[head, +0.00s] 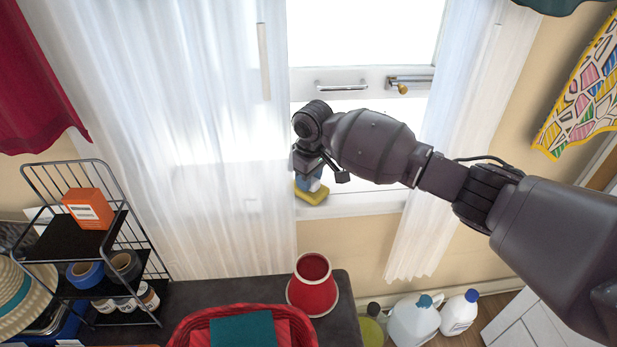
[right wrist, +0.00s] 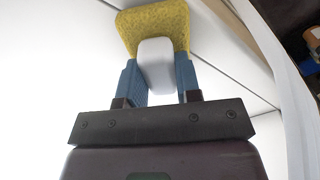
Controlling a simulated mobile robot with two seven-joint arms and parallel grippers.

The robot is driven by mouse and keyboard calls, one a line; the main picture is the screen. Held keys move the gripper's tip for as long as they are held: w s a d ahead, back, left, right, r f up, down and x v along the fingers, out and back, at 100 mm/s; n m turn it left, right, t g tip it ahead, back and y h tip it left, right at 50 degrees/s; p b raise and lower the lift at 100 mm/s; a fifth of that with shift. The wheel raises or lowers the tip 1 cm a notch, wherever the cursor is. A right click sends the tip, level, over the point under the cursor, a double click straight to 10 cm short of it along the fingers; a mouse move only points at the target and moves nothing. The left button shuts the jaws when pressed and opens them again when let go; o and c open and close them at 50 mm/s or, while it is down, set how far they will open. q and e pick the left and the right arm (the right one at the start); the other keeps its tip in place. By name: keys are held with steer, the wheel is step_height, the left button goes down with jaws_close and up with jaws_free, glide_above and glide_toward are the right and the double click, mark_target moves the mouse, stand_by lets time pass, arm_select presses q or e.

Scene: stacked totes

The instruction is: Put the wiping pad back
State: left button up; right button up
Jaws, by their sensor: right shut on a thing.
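The wiping pad is a yellow block with a white grip. In the head view the pad (head: 312,195) is in front of the lower window frame, close to the white sill, beside the left curtain. My right gripper (head: 313,182) is just above it, with its fingers partly hidden by the wrist. In the right wrist view, the blue fingers of the right gripper (right wrist: 158,78) are shut on the white grip, and the yellow pad (right wrist: 150,20) lies beyond them. I cannot tell whether the pad touches the sill or window. My left gripper is not in view.
The window handle (head: 342,87) and latch (head: 408,83) are above my wrist. Sheer curtains (head: 200,130) hang on both sides. Below are a red vase (head: 313,287), a red basket (head: 190,325), a wire rack (head: 95,225) and several bottles (head: 412,320).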

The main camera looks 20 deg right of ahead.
steer(key=o, duration=0.6)
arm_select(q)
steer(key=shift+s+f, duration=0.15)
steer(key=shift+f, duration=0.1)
arm_select(e)
steer(key=o, duration=0.4)
steer(key=shift+c, duration=0.2)
step_height(320, 180, up, 4)
steer(key=shift+f+p, duration=0.15)
steer(key=shift+p, duration=0.5)
steer(key=r, duration=0.1)
steer(key=r+p, duration=0.1)
steer(key=r, duration=0.1)
steer(key=shift+s+r, duration=0.25)
steer(key=shift+r, duration=0.35)
steer(key=shift+s+d, duration=0.1)
steer(key=shift+f, duration=0.2)
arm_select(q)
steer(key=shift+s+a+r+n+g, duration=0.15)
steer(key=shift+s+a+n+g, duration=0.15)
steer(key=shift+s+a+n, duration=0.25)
